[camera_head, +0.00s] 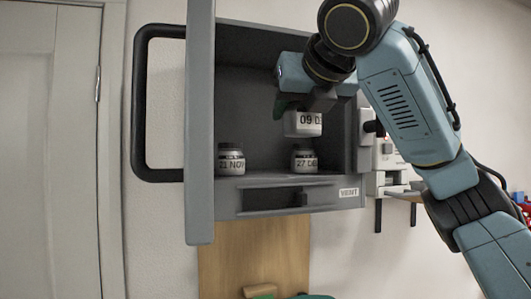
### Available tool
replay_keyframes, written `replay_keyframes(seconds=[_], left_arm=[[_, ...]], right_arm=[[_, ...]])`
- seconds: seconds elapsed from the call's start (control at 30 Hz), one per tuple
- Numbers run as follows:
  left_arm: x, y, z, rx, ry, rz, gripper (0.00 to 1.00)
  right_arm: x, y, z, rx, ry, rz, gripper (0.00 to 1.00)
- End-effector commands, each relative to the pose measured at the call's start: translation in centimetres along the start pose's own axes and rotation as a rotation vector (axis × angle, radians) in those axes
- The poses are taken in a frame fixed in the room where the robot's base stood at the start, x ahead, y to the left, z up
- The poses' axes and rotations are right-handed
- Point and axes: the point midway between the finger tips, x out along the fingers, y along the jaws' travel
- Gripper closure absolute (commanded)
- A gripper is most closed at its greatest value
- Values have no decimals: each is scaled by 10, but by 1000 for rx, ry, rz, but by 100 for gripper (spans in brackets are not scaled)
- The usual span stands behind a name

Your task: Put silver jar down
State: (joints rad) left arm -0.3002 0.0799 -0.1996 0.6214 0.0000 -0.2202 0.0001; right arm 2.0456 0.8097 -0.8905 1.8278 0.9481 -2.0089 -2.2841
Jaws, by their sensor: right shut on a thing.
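A jar (303,124) with a white label reading "09 D" hangs from my right gripper (306,104), which is shut on it. The gripper hides the jar's upper part. The held jar is inside the open grey cabinet (228,182), directly above a second jar (304,161) labelled "27 DE". A third jar (231,161), labelled "21 NOV", stands upright on the cabinet floor at the left. Both standing jars look silvery grey with pale labels. My left gripper is not in view.
The cabinet's open door (200,120) has a black handle (142,100) at the left. The cabinet floor between the two standing jars is clear. A vent panel (290,197) lies below. White equipment (388,160) is mounted right of the cabinet.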

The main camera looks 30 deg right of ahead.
Motion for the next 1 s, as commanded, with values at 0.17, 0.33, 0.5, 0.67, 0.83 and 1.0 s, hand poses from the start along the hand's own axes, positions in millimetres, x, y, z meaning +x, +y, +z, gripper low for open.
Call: replay_keyframes(seconds=[0.17, 0.33, 0.5, 0.67, 0.83, 1.0], left_arm=[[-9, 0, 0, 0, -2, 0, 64], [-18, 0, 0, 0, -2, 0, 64], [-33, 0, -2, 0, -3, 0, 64], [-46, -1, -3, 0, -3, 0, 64], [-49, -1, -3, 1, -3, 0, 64], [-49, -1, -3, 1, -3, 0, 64]], right_arm=[[31, 5, 13, 1, 4, 5, 90], [60, 7, 26, 2, 6, 7, 90], [97, 7, 43, 2, 5, -2, 90], [129, 10, 57, 2, 4, -1, 90], [151, 10, 46, -1, 1, -1, 90], [157, 10, 31, 0, 0, 0, 90]])
